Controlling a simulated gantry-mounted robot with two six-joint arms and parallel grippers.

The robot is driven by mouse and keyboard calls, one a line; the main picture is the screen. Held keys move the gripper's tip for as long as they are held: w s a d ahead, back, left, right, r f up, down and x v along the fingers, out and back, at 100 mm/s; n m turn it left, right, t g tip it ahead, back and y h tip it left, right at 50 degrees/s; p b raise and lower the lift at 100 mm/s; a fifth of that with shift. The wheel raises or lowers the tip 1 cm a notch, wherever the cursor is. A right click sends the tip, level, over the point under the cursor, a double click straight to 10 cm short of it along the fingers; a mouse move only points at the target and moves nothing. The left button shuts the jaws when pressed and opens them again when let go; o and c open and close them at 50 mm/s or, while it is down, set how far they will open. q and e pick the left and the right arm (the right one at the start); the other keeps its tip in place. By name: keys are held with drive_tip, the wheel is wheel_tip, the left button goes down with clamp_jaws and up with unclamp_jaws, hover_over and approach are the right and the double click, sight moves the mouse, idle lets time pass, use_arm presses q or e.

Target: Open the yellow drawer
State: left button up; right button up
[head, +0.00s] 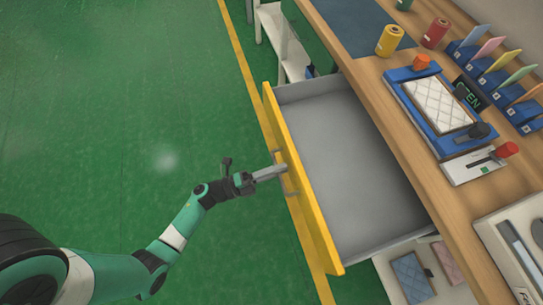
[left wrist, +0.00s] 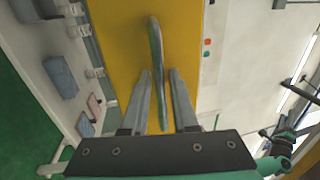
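The yellow drawer (head: 315,215) stands pulled well out from the workbench, and its grey inside looks empty. Its handle (head: 288,182) is on the yellow front. My left gripper (head: 280,171) is at this handle, outside the drawer front. In the left wrist view, the handle (left wrist: 155,40) runs between the two fingers of the left gripper (left wrist: 161,72) in front of the yellow panel. Gaps show on both sides of the handle, so the fingers straddle it without visibly pinching it. My right gripper is not seen.
The wooden benchtop (head: 390,120) holds a blue tray (head: 430,112) with a white quilted pad, yellow and red rolls, and a row of blue holders. A white shelf unit (head: 285,40) stands beyond the drawer. The green floor (head: 110,110) at left is clear.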

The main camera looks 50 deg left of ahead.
use_arm(q)
drive_tip(key=shift+s, duration=0.1)
drive_tip(key=p+v, duration=0.1)
drive_tip(key=v, duration=1)
drive_tip(key=shift+s+p, duration=0.2)
drive_tip(key=shift+p, duration=0.1)
drive_tip(key=shift+f, duration=0.1)
